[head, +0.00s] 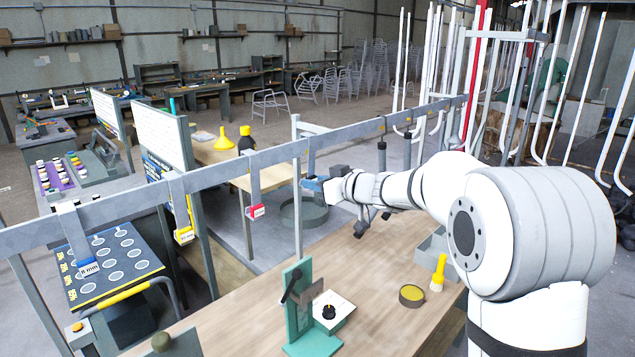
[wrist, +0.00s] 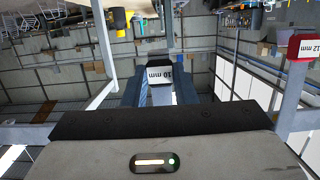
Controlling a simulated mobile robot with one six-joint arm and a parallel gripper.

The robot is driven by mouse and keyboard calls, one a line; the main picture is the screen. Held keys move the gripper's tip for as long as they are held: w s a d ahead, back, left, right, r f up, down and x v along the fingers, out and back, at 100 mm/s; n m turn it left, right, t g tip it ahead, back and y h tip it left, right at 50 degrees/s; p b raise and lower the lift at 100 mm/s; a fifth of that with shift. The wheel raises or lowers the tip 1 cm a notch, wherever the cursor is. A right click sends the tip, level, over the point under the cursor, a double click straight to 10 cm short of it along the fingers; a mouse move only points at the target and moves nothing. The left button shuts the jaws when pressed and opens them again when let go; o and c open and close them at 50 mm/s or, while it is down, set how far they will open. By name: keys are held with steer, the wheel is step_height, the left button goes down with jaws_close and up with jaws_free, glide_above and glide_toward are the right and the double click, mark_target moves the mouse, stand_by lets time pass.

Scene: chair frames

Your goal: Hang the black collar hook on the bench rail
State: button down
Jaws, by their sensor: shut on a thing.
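My gripper (head: 314,185) is at the bench rail (head: 235,166), right of the red tag. Its blue fingers (wrist: 152,92) are shut on the black collar hook (wrist: 157,55), whose white face reads 10 mm in the wrist view. In the head view a grey strip (head: 311,156) stands above the fingers at the rail, seemingly the hook's strap. I cannot tell whether it rests on the rail. The fingers hide most of the collar in the head view.
A red 12 mm hook (head: 256,211), a yellow hook (head: 184,235) and a blue 8 mm hook (head: 88,268) hang along the rail to the left. Dark tools (head: 382,152) hang to the right. A green press (head: 300,308) and a yellow brush (head: 438,272) stand on the workbench (head: 225,310).

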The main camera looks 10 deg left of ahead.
steer(key=shift+f, duration=0.1)
steer(key=c, duration=1.1)
jaws_free()
steer(key=p+v, duration=0.1)
steer(key=v, duration=0.7)
stand_by(0.6)
